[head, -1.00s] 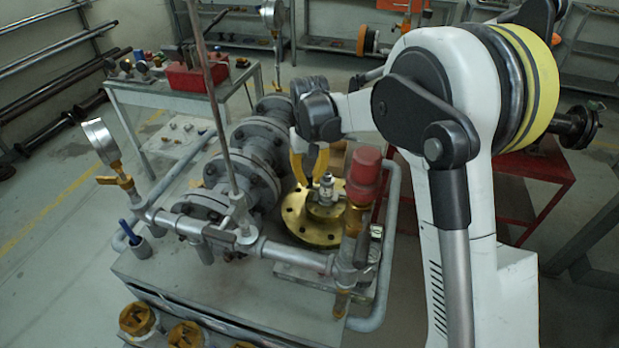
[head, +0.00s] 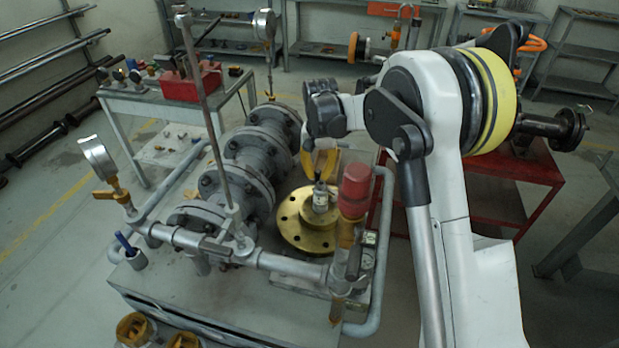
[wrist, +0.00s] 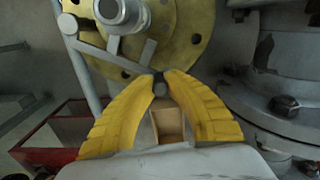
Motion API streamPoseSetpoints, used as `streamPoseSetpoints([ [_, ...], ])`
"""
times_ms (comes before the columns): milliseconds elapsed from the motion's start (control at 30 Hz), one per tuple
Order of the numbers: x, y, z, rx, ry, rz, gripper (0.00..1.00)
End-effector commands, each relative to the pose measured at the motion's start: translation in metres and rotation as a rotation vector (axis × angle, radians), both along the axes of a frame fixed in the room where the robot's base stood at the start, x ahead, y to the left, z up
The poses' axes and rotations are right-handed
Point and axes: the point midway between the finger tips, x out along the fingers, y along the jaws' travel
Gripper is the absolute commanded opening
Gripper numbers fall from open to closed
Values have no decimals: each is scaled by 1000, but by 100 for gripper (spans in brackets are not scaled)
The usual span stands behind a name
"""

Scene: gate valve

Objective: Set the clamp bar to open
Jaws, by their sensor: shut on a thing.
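The clamp bar (wrist: 112,58) is a flat grey bar in front of the brass flange (wrist: 188,40) in the wrist view. It runs down rightward to my fingertips. A round grey fitting (wrist: 122,14) sits beside it at the flange's centre. My gripper (wrist: 160,77) has curved yellow fingers closed together at the bar's right end. The tips hide the exact contact. In the head view my gripper (head: 319,176) reaches down just behind the fitting (head: 320,198) on the brass flange (head: 292,228). The bar is too small to make out there.
Grey flanged pipework (head: 236,160) stands left of the brass flange. A red-capped post (head: 355,190) stands close in front on the right. A thin upright rod (head: 206,100) and a pressure gauge (head: 97,158) rise at the left. A red table (head: 500,175) is behind my arm.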

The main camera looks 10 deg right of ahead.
Motion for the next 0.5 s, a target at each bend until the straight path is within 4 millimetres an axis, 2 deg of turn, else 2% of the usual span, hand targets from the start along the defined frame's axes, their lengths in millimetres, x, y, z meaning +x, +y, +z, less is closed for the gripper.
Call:
streamPoseSetpoints([
  [300,15,-36,1,-1,1,-273,0],
  [500,18,-53,0,-1,1,-371,0],
])
